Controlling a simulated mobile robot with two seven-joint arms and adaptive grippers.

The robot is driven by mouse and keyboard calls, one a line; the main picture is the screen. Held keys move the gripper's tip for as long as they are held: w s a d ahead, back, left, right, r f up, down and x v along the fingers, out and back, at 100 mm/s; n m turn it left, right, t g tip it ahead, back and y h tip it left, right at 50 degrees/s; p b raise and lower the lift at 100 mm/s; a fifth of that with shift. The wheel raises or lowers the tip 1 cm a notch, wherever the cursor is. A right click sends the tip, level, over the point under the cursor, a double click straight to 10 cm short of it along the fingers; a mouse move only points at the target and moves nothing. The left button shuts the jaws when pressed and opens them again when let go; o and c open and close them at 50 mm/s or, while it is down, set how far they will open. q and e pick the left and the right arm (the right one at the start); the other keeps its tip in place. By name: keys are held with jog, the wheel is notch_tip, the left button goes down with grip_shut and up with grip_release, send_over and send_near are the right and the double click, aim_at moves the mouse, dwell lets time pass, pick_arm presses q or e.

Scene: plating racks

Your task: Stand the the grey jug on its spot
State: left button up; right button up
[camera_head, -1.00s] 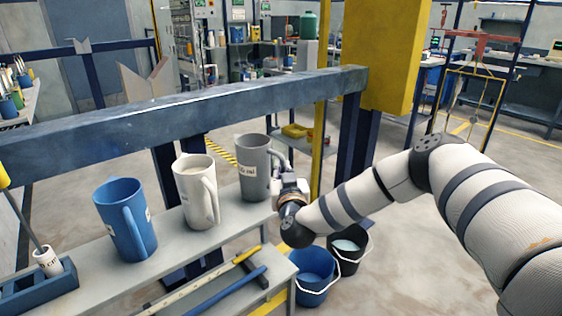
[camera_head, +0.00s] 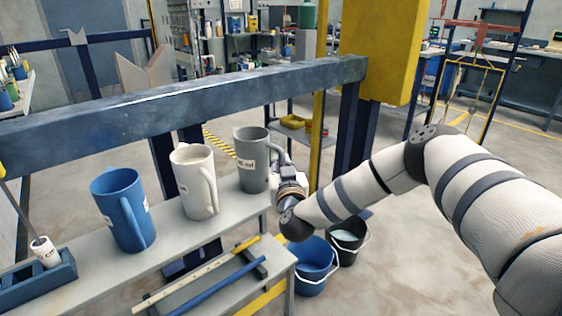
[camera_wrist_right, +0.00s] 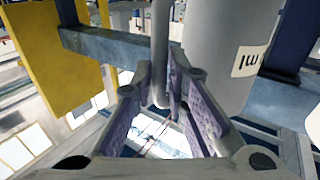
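My left gripper is not in view.
A white jug (camera_head: 195,183) and a blue jug (camera_head: 121,209) stand left of the grey one. A thick beam (camera_head: 200,97) runs behind them. Blue (camera_head: 313,262) and black (camera_head: 346,243) buckets are below right. A blue holder (camera_head: 40,279) is at the left.

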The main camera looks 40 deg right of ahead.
jog(key=shift+o, duration=1.2)
jog(key=v, duration=1.2)
jog(key=s+a+f+n+g+y+p, duration=0.1)
jog(key=s+a+f+n+g+y, duration=0.65)
jog(key=s+a+f, duration=1.1)
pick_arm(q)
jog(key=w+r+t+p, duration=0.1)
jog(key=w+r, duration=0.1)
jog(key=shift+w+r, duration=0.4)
pick_arm(e)
jog(key=s+d+g, duration=0.2)
jog(key=s+g, duration=0.1)
jog(key=s, duration=0.5)
jog(key=s+d+f+m+g, duration=0.1)
jog(key=s+g, duration=0.3)
jog(key=s, duration=0.4)
jog(key=s+d+f+m+g+y, duration=0.1)
jog(key=s+d+g, duration=0.2)
jog(key=s, duration=0.5)
jog(key=shift+s+d+f+g, duration=0.25)
jog(key=shift+s+d+g, duration=0.1)
jog(key=shift+g, duration=0.3)
